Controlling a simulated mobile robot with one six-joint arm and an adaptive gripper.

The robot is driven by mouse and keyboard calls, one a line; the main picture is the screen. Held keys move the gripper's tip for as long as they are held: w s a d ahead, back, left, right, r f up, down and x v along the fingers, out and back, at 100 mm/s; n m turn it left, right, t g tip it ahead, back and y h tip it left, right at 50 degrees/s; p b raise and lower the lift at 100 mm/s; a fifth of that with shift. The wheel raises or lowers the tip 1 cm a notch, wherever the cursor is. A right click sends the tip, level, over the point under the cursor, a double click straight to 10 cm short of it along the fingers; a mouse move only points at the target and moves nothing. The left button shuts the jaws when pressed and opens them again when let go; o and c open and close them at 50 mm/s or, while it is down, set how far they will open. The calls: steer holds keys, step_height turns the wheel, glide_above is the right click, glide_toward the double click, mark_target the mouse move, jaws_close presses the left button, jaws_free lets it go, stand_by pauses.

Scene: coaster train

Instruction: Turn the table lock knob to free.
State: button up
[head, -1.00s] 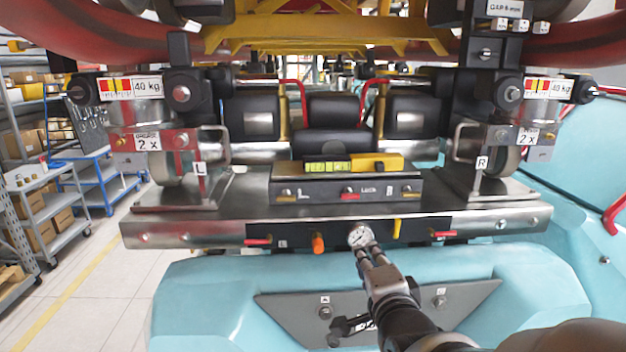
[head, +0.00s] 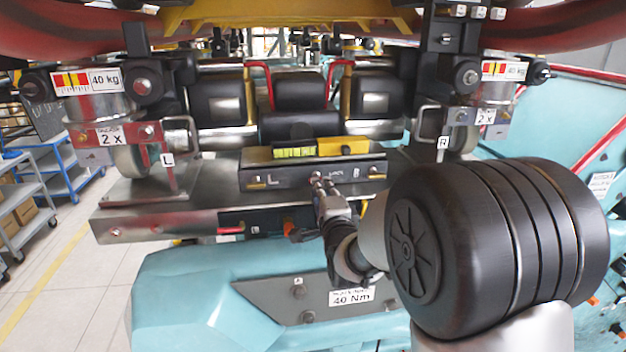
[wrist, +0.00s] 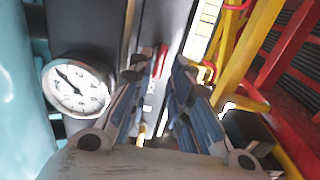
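The dark control panel (head: 288,170) bears a "Lock" label at its middle and smaller knobs at each side. In the head view my gripper (head: 321,182) is at the middle of this panel and covers the place where the red lock knob showed. In the wrist view a red lever (wrist: 160,62), which looks like the lock knob, lies between and just beyond the fingertips of my gripper (wrist: 160,72). The fingers are apart, with a gap between them. I cannot tell whether they touch the lever.
A white dial gauge (wrist: 77,88) is close to the left finger in the wrist view. A yellow-green level (head: 318,149) sits on top of the panel. Yellow and red bars (wrist: 245,55) stand at the right. An orange knob (head: 296,231) is below.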

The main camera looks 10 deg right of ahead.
steer(key=shift+w+p, duration=0.3)
steer(key=shift+w, duration=1.7)
steer(key=shift+c, duration=0.3)
jaws_close()
